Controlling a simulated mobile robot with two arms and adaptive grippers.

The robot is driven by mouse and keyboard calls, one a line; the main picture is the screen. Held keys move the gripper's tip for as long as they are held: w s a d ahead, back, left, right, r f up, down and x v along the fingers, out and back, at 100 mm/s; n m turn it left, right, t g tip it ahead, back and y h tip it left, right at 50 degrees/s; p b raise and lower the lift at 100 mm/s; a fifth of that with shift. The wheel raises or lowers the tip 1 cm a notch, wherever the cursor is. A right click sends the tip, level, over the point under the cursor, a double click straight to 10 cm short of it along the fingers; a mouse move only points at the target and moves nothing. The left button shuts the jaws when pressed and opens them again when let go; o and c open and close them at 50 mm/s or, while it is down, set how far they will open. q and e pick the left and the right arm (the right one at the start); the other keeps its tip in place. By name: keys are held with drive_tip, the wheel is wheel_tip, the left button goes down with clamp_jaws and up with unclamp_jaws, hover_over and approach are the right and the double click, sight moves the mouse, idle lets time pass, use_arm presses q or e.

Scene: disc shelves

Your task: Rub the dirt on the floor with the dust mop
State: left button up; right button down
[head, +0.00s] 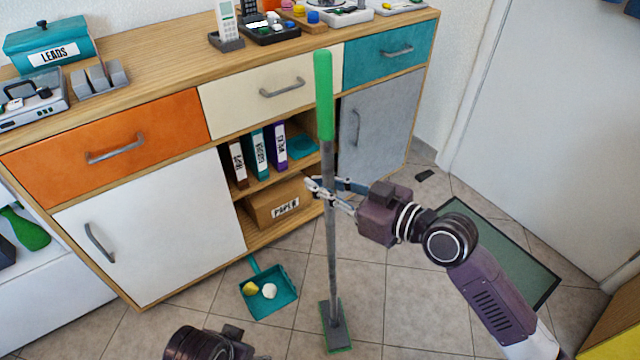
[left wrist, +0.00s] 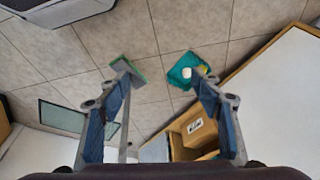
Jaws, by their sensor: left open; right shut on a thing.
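The dust mop (head: 332,255) stands nearly upright in the head view, with a green grip on top, a grey pole and a flat green-edged head (head: 336,328) at or just above the tiles. My right gripper (head: 326,190) is shut around the pole below the green grip. My left gripper shows only partly at the bottom edge of the head view; in the left wrist view it is open and empty (left wrist: 162,80), with the mop head (left wrist: 125,68) beyond its left finger. I cannot make out clear dirt; a small dark patch (head: 425,175) lies on the tiles near the cabinet's right end.
A teal dustpan (head: 285,303) holding a yellow and a white lump lies left of the mop. The cabinet (head: 150,235) stands behind, with an open shelf holding binders and a paper box (head: 262,208). A dark mat (head: 525,262) lies to the right. Tiles between are clear.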

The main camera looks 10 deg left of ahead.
use_arm(q)
drive_tip(key=shift+d+f+p, duration=0.15)
drive_tip(key=shift+f+p, duration=0.35)
drive_tip(key=shift+f, duration=1.7)
